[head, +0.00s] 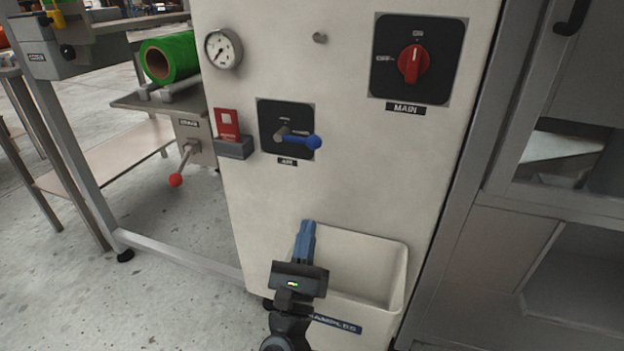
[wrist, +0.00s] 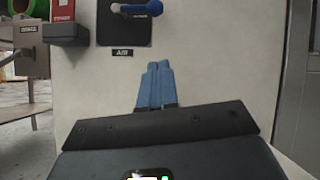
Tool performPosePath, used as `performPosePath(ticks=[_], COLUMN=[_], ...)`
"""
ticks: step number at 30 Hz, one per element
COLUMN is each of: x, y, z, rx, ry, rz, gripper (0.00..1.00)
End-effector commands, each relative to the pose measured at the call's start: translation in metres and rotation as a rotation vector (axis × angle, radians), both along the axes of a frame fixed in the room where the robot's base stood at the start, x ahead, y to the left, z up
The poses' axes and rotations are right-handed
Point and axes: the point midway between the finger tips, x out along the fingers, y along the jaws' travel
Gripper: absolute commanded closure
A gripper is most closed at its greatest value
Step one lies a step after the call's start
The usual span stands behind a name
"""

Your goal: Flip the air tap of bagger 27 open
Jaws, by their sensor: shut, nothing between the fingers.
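The air tap (head: 314,142) is a blue-tipped lever on a dark square plate labelled AIR, on the cream cabinet front. Its lever lies roughly level, with the blue end to the right. No number 27 is readable.
A red tag in a grey holder (head: 233,147) is just left of the tap. A red MAIN switch (head: 414,63) is above right, a gauge (head: 223,48) above left. The cream samples bin (head: 382,252) juts out below. A green roll (head: 170,57) rests at left.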

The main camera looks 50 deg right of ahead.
Motion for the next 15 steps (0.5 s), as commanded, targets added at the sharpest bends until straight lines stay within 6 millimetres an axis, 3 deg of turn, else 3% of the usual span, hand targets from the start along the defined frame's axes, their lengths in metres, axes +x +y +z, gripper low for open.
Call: performPosePath(ticks=[5,15], x=[0.006,0.031], y=[-0.013,-0.062], z=[0.01,0.046], rx=[-0.001,-0.001], ry=[-0.001,-0.002], rz=[-0.002,-0.004], gripper=[1.0,1.0])
